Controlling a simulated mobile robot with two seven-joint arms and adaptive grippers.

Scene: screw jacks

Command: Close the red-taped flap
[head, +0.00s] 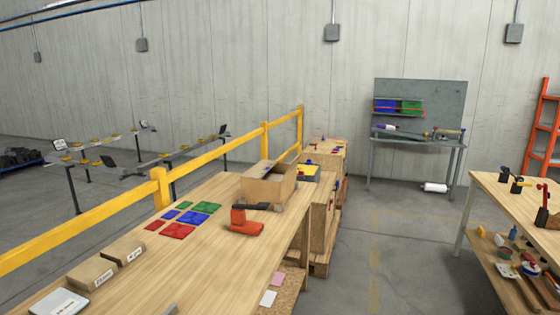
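An open cardboard box (268,190) stands on the far part of the long wooden table. A flap (258,168) shows raised at its back left side. I cannot make out red tape on any flap at this distance. The inside of the box is mostly hidden. An orange-red tool with a dark bar (246,222), perhaps a tape dispenser, lies on the table in front of the box. Neither of my grippers is in view.
The long table (215,270) carries red, blue and green squares (193,218), two small labelled boxes (92,274) and a pale device (60,302). A yellow rail (90,225) runs along its left. Grey floor (385,250) is open between this table and the right-hand table (520,207).

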